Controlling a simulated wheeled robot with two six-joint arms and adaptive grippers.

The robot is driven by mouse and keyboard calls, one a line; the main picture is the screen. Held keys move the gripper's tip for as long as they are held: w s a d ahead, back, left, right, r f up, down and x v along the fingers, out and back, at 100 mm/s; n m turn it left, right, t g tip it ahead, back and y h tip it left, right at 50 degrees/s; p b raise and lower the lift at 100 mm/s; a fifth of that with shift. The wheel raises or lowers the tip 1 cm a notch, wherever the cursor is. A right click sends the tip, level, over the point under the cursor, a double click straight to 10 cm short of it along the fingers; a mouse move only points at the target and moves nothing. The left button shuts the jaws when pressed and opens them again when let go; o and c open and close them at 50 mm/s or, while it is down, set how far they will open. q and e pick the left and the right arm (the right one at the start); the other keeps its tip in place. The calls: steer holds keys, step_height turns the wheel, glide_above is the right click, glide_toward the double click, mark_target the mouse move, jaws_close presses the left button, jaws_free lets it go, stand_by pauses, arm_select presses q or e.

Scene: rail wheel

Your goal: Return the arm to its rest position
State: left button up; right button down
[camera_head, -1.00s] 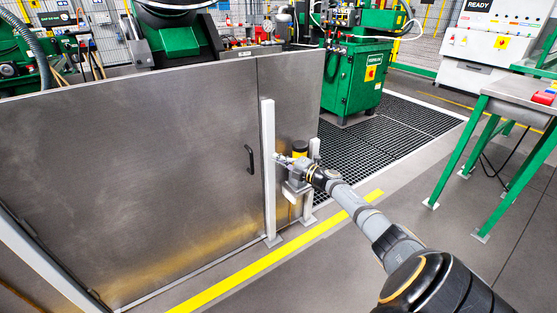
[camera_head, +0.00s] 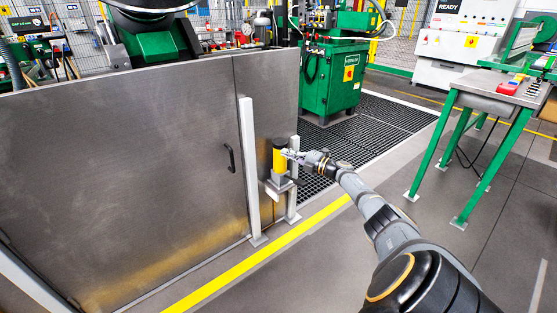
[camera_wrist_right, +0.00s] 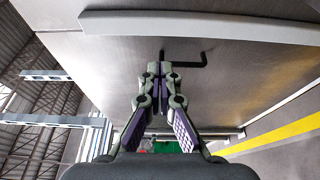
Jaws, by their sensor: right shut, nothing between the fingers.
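My right arm reaches in from the lower right of the head view. Its gripper (camera_head: 288,154) is beside a yellow and black cylindrical unit (camera_head: 279,161) on a short post near the metal enclosure. Whether the fingertips touch the unit is too small to tell. In the right wrist view the gripper (camera_wrist_right: 160,70) is shut, with its fingers together and nothing held. My left gripper is in neither view.
A large metal panel (camera_head: 120,170) with a black handle (camera_head: 230,158) fills the left; the handle also shows in the wrist view (camera_wrist_right: 190,60). A white upright post (camera_head: 249,170) stands beside the unit. A green-legged table (camera_head: 500,100) is at right. Floor between is clear.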

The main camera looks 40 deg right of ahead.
steer(key=shift+d+f, duration=0.15)
steer(key=shift+d, duration=0.05)
stand_by(0.4)
